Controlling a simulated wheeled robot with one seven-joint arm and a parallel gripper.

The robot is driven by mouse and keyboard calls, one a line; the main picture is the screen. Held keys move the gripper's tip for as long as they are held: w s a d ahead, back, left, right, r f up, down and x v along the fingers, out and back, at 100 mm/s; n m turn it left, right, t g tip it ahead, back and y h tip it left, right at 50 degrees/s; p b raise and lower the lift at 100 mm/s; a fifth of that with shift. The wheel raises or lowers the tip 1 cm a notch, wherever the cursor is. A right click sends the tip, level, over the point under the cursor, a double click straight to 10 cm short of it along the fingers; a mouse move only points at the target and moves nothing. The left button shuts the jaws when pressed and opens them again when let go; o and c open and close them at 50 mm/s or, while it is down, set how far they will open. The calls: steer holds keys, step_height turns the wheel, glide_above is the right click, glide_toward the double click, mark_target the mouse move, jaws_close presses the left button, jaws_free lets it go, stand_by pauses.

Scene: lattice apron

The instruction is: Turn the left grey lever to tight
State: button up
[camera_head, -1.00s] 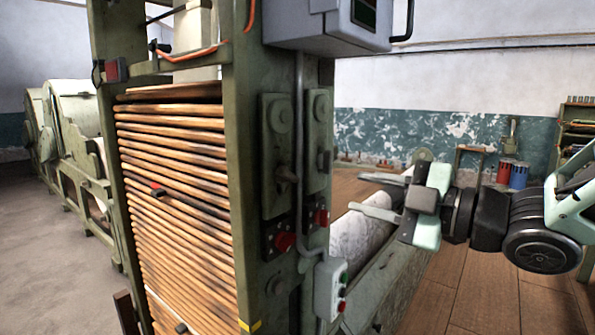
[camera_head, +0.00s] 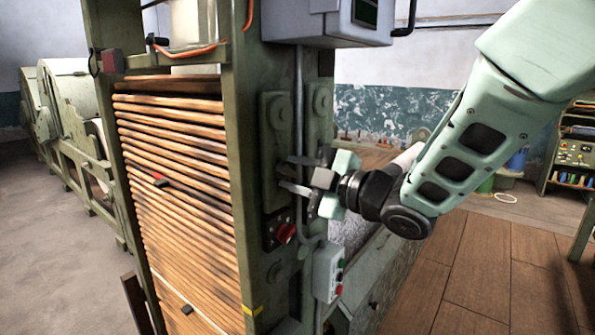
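The left grey lever (camera_head: 281,171) sits low on the left upright plate (camera_head: 272,133) of the green machine frame. It is small and partly hidden by my gripper, so its exact angle is hard to tell. My gripper (camera_head: 285,173) points left at the plate, its two fingers apart, one above and one below the lever's height. I cannot tell whether either finger touches the lever. The right upright plate (camera_head: 319,108) stands beside it; its lever is hidden behind my gripper.
A red knob (camera_head: 285,233) is just below the gripper. A grey switch box (camera_head: 328,273) with coloured buttons hangs lower right. A vertical conduit (camera_head: 299,90) runs between the plates. A large grey box (camera_head: 325,25) overhangs above. Stacked wooden slats (camera_head: 180,190) are to the left.

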jaws_close()
steer(key=shift+b, duration=0.3)
steer(key=shift+d+f+m+b, duration=0.1)
steer(key=shift+m+b, duration=0.65)
steer(key=shift+m, duration=0.35)
steer(key=m+b, duration=0.1)
steer(key=m, duration=0.1)
steer(key=shift+m, duration=0.4)
steer(key=m+b, duration=0.1)
steer(key=m, duration=0.2)
steer(key=shift+m, duration=1.8)
